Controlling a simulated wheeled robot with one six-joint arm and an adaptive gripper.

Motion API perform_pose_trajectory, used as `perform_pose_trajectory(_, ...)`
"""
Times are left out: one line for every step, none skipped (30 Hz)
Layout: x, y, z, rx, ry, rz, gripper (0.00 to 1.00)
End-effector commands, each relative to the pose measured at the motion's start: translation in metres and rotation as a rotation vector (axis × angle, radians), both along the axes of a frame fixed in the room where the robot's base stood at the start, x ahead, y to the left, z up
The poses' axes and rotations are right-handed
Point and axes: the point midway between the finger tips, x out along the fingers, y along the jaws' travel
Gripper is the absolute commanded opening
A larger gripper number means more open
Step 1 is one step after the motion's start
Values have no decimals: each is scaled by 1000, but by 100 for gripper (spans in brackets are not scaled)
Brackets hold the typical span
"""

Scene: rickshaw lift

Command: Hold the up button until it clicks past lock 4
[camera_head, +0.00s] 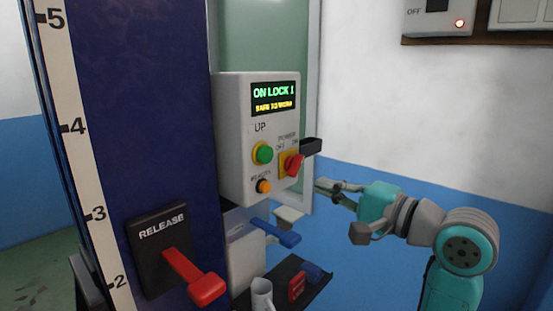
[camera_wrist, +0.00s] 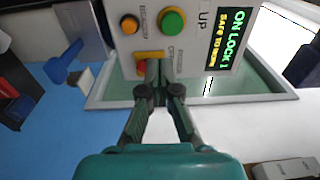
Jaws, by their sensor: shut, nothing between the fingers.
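The grey-white control box (camera_head: 228,130) is mounted on the dark blue post. Its round green UP button (camera_head: 262,154) has a yellow ring and also shows uncovered in the wrist view (camera_wrist: 171,21). The display (camera_head: 273,98) reads "ON LOCK 1, SAFE TO WORK". My gripper (camera_head: 322,186) is shut and empty, to the right of the box and apart from the green button. In the wrist view the fingertips (camera_wrist: 159,66) overlap the red power switch (camera_wrist: 142,70); I cannot tell whether they touch it.
An orange button (camera_head: 263,186) sits below the green one. A red RELEASE lever (camera_head: 194,276) juts from the post beside the number scale (camera_head: 77,126). A dark bracket (camera_head: 311,147) sticks out at the box's right.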

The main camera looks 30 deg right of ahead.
Motion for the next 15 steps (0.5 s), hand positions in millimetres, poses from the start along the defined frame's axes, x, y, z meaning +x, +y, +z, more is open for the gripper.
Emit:
perform_pose_trajectory(-3,-1,9,-5,2,5,0)
perform_pose_trajectory(-4,-2,13,-6,5,7,0)
perform_pose_trajectory(-6,-2,17,-7,8,9,0)
perform_pose_trajectory(-7,-2,19,-8,12,11,0)
perform_pose_trajectory(-8,-2,21,-8,15,14,0)
perform_pose_trajectory(-9,-2,24,-9,18,16,0)
perform_pose_trajectory(-10,-2,25,-10,20,17,0)
perform_pose_trajectory(-10,-2,26,-10,21,18,0)
perform_pose_trajectory(-11,-2,27,-11,23,19,0)
perform_pose_trajectory(-11,-2,27,-10,24,19,0)
perform_pose_trajectory(-11,-2,28,-10,25,19,0)
perform_pose_trajectory(-11,-2,28,-10,25,20,0)
perform_pose_trajectory(-11,-2,28,-10,25,20,0)
perform_pose_trajectory(-11,-2,28,-10,25,20,0)
perform_pose_trajectory(-11,-2,28,-10,25,20,0)
